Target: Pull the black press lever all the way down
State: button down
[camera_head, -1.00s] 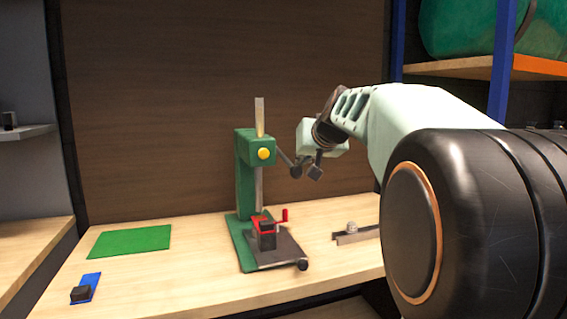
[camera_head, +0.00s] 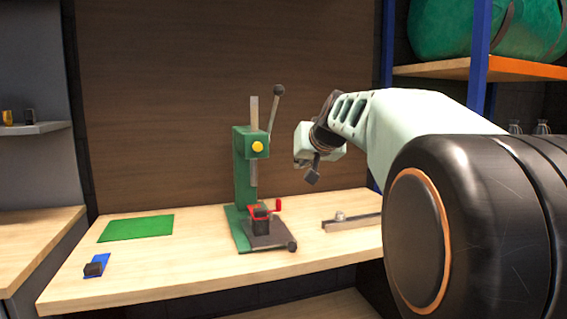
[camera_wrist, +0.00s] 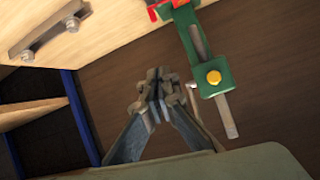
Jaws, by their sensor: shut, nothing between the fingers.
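The green press (camera_head: 243,180) stands on the bench, with a yellow hub (camera_head: 257,147) on its head. My gripper (camera_head: 312,178) is shut and empty to the right of the press head, below the knob's height and apart from the lever. In the wrist view my shut fingers (camera_wrist: 158,76) are beside the press head (camera_wrist: 209,70). The lever is hard to make out there. A black block and a red clamp (camera_head: 262,210) sit on the press base.
A metal rail piece (camera_head: 350,222) lies on the bench right of the press. A green mat (camera_head: 137,228) and a blue pad with a dark block (camera_head: 95,268) lie to the left. A brown panel stands behind the bench.

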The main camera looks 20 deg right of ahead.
jog(key=shift+s+f, duration=0.1)
jog(key=shift+s, duration=0.35)
jog(key=s+d+r+n+h+p, duration=0.2)
jog(key=s+d+r+p, duration=0.25)
jog(key=r, duration=0.45)
jog(key=s+a+f+g+y+b, duration=0.1)
jog(key=s+a+f+g+b, duration=0.1)
jog(key=s+a+f, duration=0.65)
jog(key=s+a+f+g+y+b, duration=0.1)
jog(key=s+a+f+g, duration=0.15)
jog(key=s+f, duration=1.1)
jog(key=s+a+f+g+y+b, duration=0.1)
jog(key=s+a+f+g+b, duration=0.1)
jog(key=s+a+f, duration=0.65)
notch_tip(320, 180, up, 32)
jog(key=s+d+p, duration=0.2)
jog(key=p, duration=3.2)
jog(key=shift+s+d+f+p, duration=0.15)
jog(key=shift+d+f+p, duration=0.1)
jog(key=shift+d+p, duration=0.1)
